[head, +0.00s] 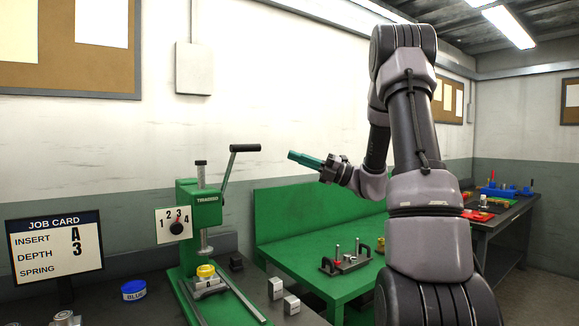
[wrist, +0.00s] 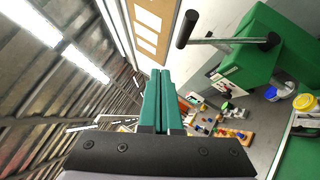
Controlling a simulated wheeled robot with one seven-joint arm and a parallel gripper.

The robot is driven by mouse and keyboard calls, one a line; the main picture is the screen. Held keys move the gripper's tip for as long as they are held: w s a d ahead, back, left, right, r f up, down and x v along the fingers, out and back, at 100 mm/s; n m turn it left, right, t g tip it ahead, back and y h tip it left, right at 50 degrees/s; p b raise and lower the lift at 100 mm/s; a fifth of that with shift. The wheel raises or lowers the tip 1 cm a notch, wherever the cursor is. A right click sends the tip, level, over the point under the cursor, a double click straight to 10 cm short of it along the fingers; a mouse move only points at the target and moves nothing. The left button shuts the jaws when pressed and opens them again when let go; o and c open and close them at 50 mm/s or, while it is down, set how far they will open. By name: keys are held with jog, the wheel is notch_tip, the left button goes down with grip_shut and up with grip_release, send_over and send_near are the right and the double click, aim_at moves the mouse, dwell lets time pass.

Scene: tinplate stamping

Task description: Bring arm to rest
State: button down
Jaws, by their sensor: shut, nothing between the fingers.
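My gripper (head: 306,160) is held in the air in front of the back wall, left of my arm's bend and well above the green bench (head: 312,276). In the wrist view its two green fingers (wrist: 158,95) lie side by side, shut with nothing between them. My arm rises in the right half of the head view, bends at the top and comes down to the wrist. The gripper touches nothing that I can see.
A green lever press (head: 187,210) with its handle raised stands left of my gripper; a yellow part (head: 206,271) sits under its ram. A job card (head: 55,247), a blue tin (head: 134,290) and metal blocks (head: 291,304) are nearby. A fixture (head: 345,263) stands on the green bench.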

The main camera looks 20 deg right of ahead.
jog(key=s+a+f+n+g+h, duration=0.2)
jog(key=s+a+n+g+h, duration=0.3)
jog(key=s+n, duration=0.45)
jog(key=s+a+f+n+g+h, duration=0.2)
jog(key=s+a+n+g+h, duration=0.15)
jog(key=s+a+n, duration=0.4)
jog(key=s+d+n+t+h, duration=0.7)
jog(key=s+d+n+h, duration=0.1)
jog(key=n, duration=0.7)
jog(key=shift+d+r+h, duration=0.3)
jog(key=shift+d+h, duration=0.55)
jog(key=shift+h, duration=0.1)
jog(key=shift+t, duration=0.25)
